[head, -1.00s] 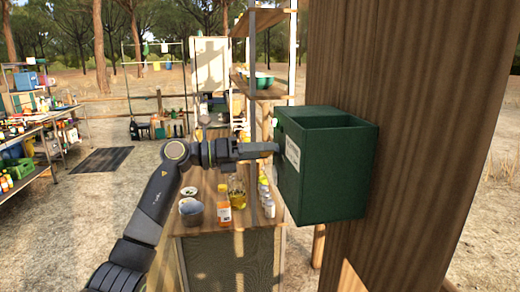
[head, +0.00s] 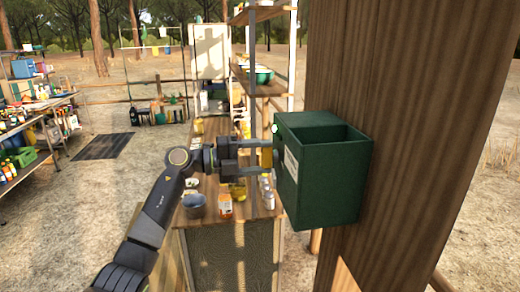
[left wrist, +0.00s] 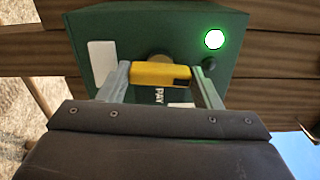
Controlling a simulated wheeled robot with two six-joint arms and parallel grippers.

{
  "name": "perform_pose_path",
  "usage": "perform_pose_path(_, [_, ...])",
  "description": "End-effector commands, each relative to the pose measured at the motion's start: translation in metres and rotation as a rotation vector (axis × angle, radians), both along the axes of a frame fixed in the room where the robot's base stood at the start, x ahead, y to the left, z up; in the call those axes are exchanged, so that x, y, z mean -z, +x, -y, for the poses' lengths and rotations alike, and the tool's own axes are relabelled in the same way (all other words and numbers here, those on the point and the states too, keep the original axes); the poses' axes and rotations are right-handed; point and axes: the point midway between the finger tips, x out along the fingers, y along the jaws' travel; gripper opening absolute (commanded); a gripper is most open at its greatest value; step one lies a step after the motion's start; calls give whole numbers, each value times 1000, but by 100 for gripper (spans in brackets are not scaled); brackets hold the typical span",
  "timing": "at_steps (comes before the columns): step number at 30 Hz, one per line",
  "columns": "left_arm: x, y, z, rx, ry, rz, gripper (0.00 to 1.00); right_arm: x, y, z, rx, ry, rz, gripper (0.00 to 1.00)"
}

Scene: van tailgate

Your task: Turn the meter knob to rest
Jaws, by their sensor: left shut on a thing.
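The meter is a dark green box (head: 325,185) fixed to a wooden post. Its face shows in the left wrist view (left wrist: 130,27). The meter knob (left wrist: 160,74) is a yellow bar on a round brass-coloured base, with the letters PAY below it. My left gripper (head: 266,160) reaches the box's left face. In the left wrist view its fingers (left wrist: 160,83) lie on both sides of the knob, shut on it. My right gripper is not in view.
A round lamp (left wrist: 214,39) glows white-green on the meter face, with a dark button (left wrist: 209,63) below it. A thick wooden post (head: 400,120) stands right of the box. A counter (head: 250,208) with jars and bottles is below my gripper.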

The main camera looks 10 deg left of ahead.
Motion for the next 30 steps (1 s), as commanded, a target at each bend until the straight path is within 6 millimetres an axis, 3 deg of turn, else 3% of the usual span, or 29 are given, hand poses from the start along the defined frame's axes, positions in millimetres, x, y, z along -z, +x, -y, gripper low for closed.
perform_pose_path(9, [-2,0,0,-2,-48,-115,36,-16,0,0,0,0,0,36])
perform_pose_path(26, [0,0,0,0,-61,-143,36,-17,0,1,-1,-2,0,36])
perform_pose_path(27, [0,0,0,0,-61,-143,63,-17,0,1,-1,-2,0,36])
perform_pose_path(30, [0,0,0,0,-60,-142,76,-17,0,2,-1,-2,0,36])
